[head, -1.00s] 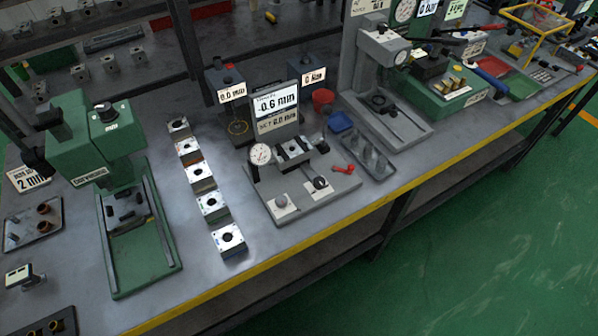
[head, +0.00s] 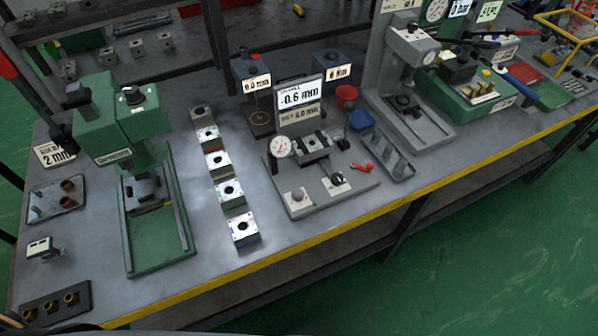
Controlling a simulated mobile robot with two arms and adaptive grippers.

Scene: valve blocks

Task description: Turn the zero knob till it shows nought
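The gauge fixture (head: 300,207) is a grey plate on the bench with a round white dial (head: 281,147) and a clamped metal block (head: 314,143). Its display (head: 298,96) reads -0.6 mm, with a smaller line below that I cannot read surely. Neither of my grippers is in view.
A row of metal blocks (head: 230,190) lies left of the fixture, then a green press (head: 157,215). A small red part (head: 363,168) lies on the plate's right side, beside a tray of grey pegs (head: 395,160). The bench's yellow front edge (head: 300,242) is clear.

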